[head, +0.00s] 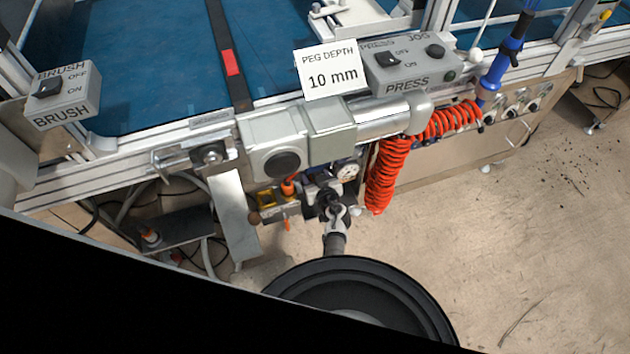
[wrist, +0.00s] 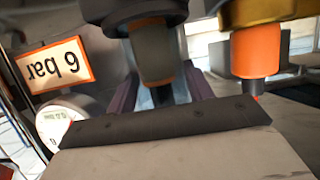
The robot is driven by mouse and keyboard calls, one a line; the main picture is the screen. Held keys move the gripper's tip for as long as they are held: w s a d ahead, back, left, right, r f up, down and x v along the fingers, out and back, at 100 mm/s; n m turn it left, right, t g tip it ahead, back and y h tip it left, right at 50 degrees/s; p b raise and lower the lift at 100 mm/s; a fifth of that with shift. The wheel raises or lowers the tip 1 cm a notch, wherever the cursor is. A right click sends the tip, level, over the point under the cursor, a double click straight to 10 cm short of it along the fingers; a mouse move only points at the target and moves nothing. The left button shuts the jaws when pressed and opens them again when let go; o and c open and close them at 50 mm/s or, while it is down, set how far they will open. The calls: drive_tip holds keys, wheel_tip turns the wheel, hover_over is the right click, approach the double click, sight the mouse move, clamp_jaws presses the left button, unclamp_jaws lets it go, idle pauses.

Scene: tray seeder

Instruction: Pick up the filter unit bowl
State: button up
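The filter unit bowl (wrist: 152,52) appears in the wrist view as a greyish cylinder with an orange-tinted lower end, hanging upright under a dark cap. My gripper (wrist: 160,94) is just in front of it, with one purple-grey finger on each side in the picture. The fingers are apart and a gap shows between them. I cannot tell how far the bowl reaches between them. In the head view my gripper (head: 329,203) is beside the air unit below the machine frame, and the bowl cannot be made out there.
An orange cylinder (wrist: 257,52) under a gold body hangs to the right of the bowl. A "6 bar" label (wrist: 55,66) and a round gauge (wrist: 60,118) are at left. In the head view, a coiled red hose (head: 385,172) hangs right of my gripper. Open floor (head: 480,240) lies to the right.

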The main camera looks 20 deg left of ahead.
drive_tip(key=c, duration=0.6)
drive_tip(key=shift+o, duration=0.2)
drive_tip(key=shift+r, duration=0.2)
